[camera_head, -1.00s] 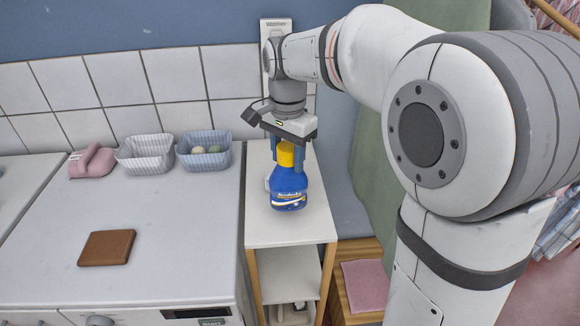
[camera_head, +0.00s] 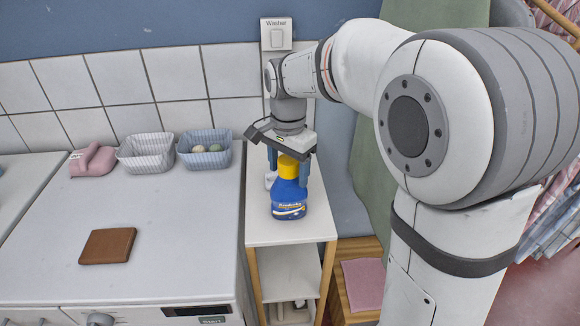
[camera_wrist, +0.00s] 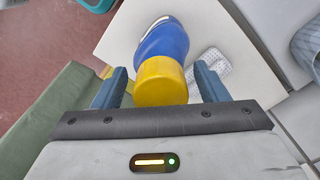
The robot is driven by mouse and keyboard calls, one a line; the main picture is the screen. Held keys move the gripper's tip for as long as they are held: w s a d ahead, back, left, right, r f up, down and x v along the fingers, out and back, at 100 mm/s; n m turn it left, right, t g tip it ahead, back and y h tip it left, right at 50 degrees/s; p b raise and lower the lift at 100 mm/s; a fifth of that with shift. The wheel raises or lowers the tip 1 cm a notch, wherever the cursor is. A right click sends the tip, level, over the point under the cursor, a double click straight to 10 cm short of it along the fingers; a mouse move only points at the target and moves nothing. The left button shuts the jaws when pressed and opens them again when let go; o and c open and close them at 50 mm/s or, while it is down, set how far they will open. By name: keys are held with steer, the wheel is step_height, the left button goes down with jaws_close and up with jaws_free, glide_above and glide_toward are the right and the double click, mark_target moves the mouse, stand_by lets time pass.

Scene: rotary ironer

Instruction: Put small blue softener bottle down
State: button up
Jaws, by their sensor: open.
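The small blue softener bottle (camera_head: 289,197) with a yellow cap stands upright on the top of a narrow white shelf unit (camera_head: 262,228). My gripper (camera_head: 287,176) is above and around its upper part, with one finger on each side. In the wrist view the yellow cap (camera_wrist: 160,82) lies between the two blue fingers (camera_wrist: 161,90), with a gap on both sides. The gripper is open and the bottle's blue body (camera_wrist: 162,42) extends beyond the cap.
A small white item (camera_head: 270,179) sits just left of the bottle on the shelf top. The washer top (camera_head: 180,230) beside it holds a brown wallet (camera_head: 107,246), two baskets (camera_head: 146,153) (camera_head: 204,149) and a pink object (camera_head: 93,161). The shelf top in front of the bottle is clear.

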steer(key=shift+r, duration=0.1)
step_height(320, 180, up, 11)
steer(key=shift+f, duration=0.1)
steer(key=shift+r, duration=0.4)
steer(key=shift+s+d+r, duration=0.1)
steer(key=shift+s+d, duration=0.1)
steer(key=s+d+f+n+t, duration=0.1)
steer(key=s+d+f+n, duration=0.3)
steer(key=s, duration=0.5)
steer(key=s+d+f+n+t, duration=0.2)
steer(key=s+d+f+n, duration=0.3)
steer(key=s+f, duration=0.4)
steer(key=shift+s+d+f, duration=0.15)
steer(key=shift+d+f, duration=0.1)
steer(key=shift+d, duration=0.25)
